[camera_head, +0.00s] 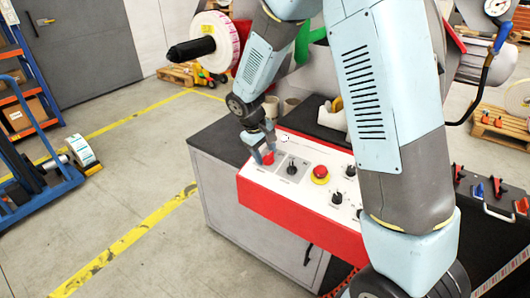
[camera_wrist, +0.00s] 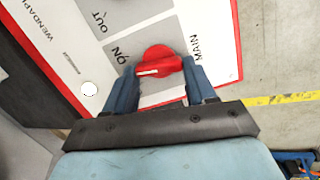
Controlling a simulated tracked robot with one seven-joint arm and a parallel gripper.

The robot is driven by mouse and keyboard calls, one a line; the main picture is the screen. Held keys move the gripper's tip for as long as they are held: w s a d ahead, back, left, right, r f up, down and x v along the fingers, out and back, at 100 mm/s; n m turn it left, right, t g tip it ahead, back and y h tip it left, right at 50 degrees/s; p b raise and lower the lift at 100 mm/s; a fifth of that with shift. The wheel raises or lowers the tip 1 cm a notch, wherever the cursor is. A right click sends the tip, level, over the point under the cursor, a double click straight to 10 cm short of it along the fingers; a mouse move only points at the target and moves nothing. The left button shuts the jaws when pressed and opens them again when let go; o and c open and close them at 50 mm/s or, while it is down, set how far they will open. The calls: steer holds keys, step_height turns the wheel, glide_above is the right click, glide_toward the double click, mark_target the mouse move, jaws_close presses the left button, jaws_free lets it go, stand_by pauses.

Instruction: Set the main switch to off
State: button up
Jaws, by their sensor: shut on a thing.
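The main switch is a red rotary knob (camera_wrist: 160,62) on a grey patch marked MAIN, in the wrist view. A pale pointer line on the knob lies toward the picture's left, on the side of the ON label (camera_wrist: 120,56). No OFF label can be read. My gripper (camera_wrist: 158,70) has one blue finger on each side of the knob and is shut on it. In the head view my gripper (camera_head: 264,153) reaches down to the left end of the sloping control panel (camera_head: 300,203), where the red knob (camera_head: 268,158) is partly hidden by the fingers.
To the right of the switch are a black selector (camera_head: 292,168), a red emergency stop button (camera_head: 320,172) and more black knobs (camera_head: 337,197). A label roll (camera_head: 222,42) hangs behind. Open floor lies left of the cabinet (camera_head: 235,200).

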steer(key=n, duration=0.3)
steer(key=shift+s+a+n, duration=0.15)
steer(key=shift+n, duration=0.25)
steer(key=n+t, duration=0.1)
steer(key=n, duration=0.3)
steer(key=shift+s+f+h, duration=0.1)
steer(key=shift+h, duration=0.2)
steer(key=shift+n, duration=0.3)
steer(key=o, duration=1)
steer(key=shift+o, duration=0.2)
steer(key=v, duration=1.3)
steer(key=shift+r, duration=0.35)
